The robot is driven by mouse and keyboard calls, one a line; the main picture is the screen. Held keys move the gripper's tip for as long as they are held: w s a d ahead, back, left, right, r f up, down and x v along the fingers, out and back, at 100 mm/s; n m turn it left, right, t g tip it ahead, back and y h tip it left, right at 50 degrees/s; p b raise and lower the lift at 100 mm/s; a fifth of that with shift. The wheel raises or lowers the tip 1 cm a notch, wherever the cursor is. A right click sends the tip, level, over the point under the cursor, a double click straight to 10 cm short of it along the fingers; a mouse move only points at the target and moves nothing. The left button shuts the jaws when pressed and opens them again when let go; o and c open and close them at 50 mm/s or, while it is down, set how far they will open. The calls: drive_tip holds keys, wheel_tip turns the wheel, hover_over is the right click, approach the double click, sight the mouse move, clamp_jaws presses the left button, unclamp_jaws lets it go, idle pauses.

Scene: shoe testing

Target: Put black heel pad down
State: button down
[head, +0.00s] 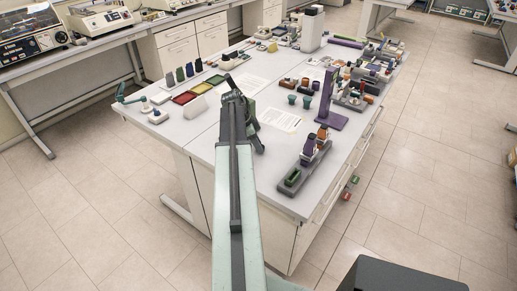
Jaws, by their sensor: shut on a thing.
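My arm reaches out over the white worktable (205,130). My gripper (257,145) shows as a small dark shape just right of the arm, over the table's near part. It is shut, and what it holds is too small and dark to make out against it. The black heel pad cannot be told apart from the gripper. Several small upright pads (189,69), green to dark blue, stand in a row at the back left of the table.
Red and yellow trays (185,97) lie left of my arm. A white sheet (279,120) lies to the right. A purple stand (326,100) and a grey base with purple and orange parts (303,165) stand farther right. Bare tabletop shows between the arm and that base.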

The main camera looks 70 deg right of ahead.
drive_tip(key=shift+f, duration=0.85)
drive_tip(key=shift+r, duration=0.2)
drive_tip(key=shift+f, duration=0.2)
drive_tip(key=c, duration=1)
unclamp_jaws()
drive_tip(key=shift+o, duration=0.2)
drive_tip(key=shift+r, duration=0.1)
drive_tip(key=p+v, duration=1.1)
drive_tip(key=v, duration=0.1)
